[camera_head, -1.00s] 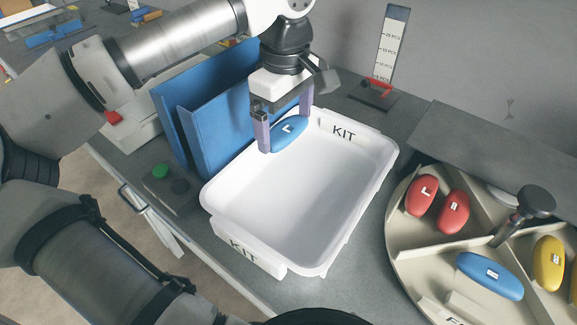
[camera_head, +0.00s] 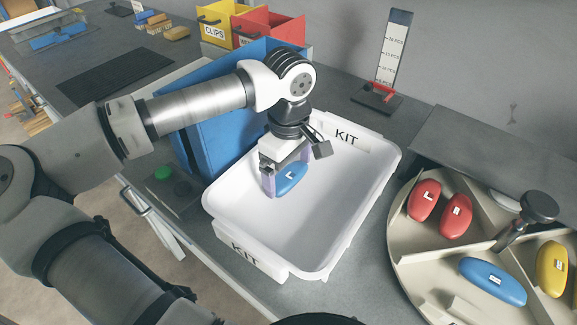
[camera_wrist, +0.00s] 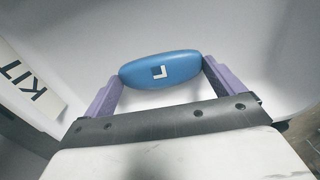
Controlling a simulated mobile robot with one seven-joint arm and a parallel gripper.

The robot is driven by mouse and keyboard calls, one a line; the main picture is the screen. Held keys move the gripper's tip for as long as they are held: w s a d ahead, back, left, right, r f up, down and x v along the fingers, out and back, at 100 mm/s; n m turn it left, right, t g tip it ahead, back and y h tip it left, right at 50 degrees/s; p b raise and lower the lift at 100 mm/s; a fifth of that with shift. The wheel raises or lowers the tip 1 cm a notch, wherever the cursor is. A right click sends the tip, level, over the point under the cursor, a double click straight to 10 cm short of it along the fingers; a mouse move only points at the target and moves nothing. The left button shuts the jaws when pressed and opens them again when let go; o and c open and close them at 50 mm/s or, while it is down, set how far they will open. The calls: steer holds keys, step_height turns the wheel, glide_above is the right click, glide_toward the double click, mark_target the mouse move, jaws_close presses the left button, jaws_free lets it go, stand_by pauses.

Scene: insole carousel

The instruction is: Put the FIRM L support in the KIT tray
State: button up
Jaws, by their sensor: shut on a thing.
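A blue oval support marked L (camera_head: 291,177) is between the fingers of my gripper (camera_head: 287,180), which is shut on it. In the wrist view the blue support (camera_wrist: 160,69) spans between the two purple fingers, with its L label facing the camera. The white KIT tray (camera_head: 330,262) stands on the bench. My gripper and the support are inside the outline of the tray, towards its left back part. Whether the support touches the tray floor I cannot tell. Nothing else shows in the tray.
A round carousel (camera_head: 408,262) at the right holds red, blue and yellow supports. A blue panel-like bin (camera_head: 190,150) stands behind the tray's left side. Yellow CLIPS (camera_head: 215,30) and red bins are at the back.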

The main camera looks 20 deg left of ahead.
mark_target(288, 174)
steer(key=shift+f, duration=0.15)
steer(key=o, duration=0.6)
step_height(288, 174, up, 12)
steer(key=shift+r, duration=0.2)
